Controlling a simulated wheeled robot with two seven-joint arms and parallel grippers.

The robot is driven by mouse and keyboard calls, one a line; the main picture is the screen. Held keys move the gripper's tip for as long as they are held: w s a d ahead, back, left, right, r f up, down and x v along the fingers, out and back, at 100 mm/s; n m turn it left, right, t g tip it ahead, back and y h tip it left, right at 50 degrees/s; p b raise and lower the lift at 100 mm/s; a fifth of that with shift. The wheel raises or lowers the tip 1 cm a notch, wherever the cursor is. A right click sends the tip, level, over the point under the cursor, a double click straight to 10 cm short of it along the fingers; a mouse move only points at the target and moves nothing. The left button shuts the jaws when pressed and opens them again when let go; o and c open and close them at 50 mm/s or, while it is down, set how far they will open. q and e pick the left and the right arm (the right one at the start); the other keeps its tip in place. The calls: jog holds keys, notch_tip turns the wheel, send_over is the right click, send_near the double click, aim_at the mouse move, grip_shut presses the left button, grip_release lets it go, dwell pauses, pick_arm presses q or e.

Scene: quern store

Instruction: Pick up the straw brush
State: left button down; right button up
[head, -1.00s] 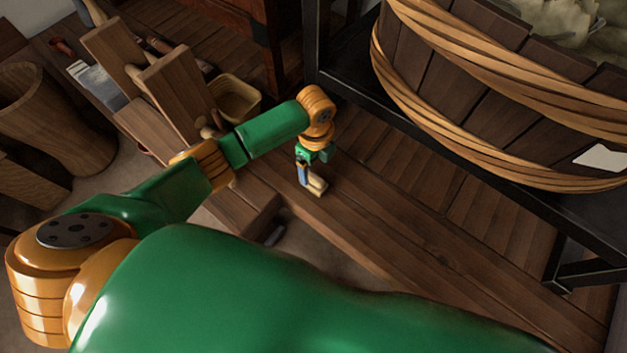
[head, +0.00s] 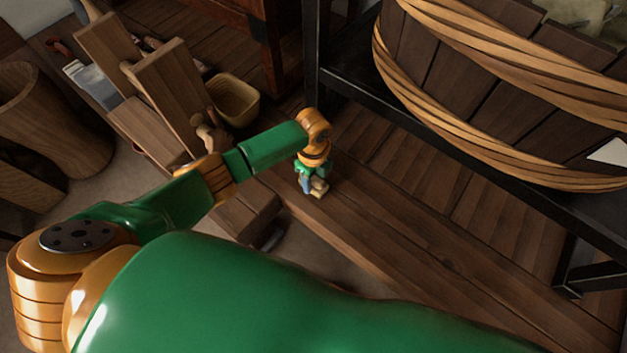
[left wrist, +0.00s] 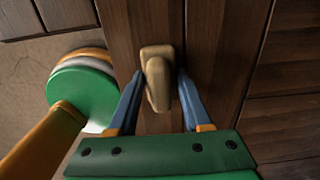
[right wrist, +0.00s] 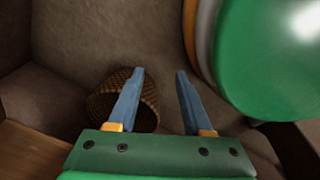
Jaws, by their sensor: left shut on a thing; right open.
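The straw brush is a small tan, rounded piece (left wrist: 158,85) lying between my left fingers in the left wrist view. In the head view it shows as a small tan shape (head: 319,186) at the wooden boards, partly hidden by the gripper. My left gripper (head: 311,187) points down there and is shut on the brush, one blue finger on each side. Whether the brush is clear of the boards cannot be told. My right gripper (right wrist: 160,73) shows only in the right wrist view, open and with nothing between its fingers.
A large hooped wooden tub (head: 450,75) stands on a black metal frame (head: 480,165) at the right. A light basket (head: 236,100) and upright wooden boards (head: 167,90) stand near my left forearm. A woven basket (right wrist: 147,105) is beyond my right fingers. The boards right of the brush are clear.

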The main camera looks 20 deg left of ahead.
pick_arm(q)
jog(key=shift+r, duration=0.15)
jog(key=r+p, duration=0.2)
jog(key=r, duration=0.1)
jog(key=r+p, duration=0.1)
jog(key=shift+s+r, duration=0.25)
jog(key=shift+s, duration=0.05)
jog(key=s+a+r+p, duration=0.1)
jog(key=s+r+p, duration=0.5)
jog(key=s, duration=0.7)
notch_tip(320, 180, up, 2)
jog(key=shift+s+r, duration=0.1)
jog(key=shift+s, duration=0.05)
pick_arm(e)
notch_tip(320, 180, up, 9)
jog(key=s+a, duration=0.2)
jog(key=a, duration=0.1)
jog(key=shift+s+g, duration=0.4)
